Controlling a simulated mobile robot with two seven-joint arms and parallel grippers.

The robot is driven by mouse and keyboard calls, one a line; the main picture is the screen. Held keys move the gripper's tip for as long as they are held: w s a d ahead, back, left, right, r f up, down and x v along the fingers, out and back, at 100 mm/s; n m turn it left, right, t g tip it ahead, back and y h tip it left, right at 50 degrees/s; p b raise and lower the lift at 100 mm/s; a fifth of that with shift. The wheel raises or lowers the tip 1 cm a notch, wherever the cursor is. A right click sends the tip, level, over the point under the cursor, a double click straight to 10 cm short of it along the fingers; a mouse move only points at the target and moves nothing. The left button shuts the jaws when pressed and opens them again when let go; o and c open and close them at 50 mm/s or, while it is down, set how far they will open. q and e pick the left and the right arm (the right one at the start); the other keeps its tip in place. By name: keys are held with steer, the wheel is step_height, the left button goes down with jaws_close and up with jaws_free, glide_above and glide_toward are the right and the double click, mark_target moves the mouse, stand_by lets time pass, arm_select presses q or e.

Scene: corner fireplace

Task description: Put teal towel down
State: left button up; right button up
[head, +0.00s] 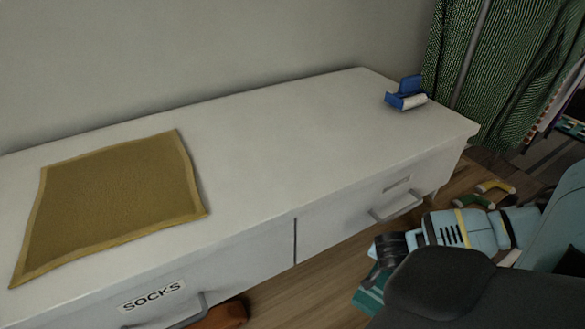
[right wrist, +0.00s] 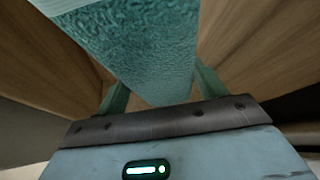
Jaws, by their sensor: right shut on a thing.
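The teal towel (right wrist: 150,50) fills the middle of the right wrist view, between the two fingers of my right gripper (right wrist: 158,95), which is shut on it. In the head view my right arm comes in at the lower right, in front of the white dresser. A small teal patch of the towel (head: 368,300) shows below my right gripper (head: 372,272); the rest is hidden by my arm. The towel is low, beside the dresser front and over the wooden floor. My left gripper is not in the head view.
The white dresser (head: 270,150) has a mustard cloth (head: 115,195) lying flat at left and a blue roller-like item (head: 405,94) at the far right end. The middle of its top is clear. Drawer handles (head: 398,208) stick out in front. Patterned green fabric (head: 500,60) hangs behind.

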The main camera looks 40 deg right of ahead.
steer(key=shift+w+d+f, duration=0.1)
steer(key=shift+d+f, duration=0.15)
steer(key=shift+d, duration=0.35)
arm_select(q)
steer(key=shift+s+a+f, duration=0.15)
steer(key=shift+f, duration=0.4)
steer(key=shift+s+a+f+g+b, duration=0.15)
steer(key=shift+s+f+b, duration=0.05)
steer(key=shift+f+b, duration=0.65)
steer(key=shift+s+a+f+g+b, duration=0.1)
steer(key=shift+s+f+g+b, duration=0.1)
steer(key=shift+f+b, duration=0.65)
arm_select(e)
steer(key=shift+f, duration=5.1)
steer(key=o, duration=1.1)
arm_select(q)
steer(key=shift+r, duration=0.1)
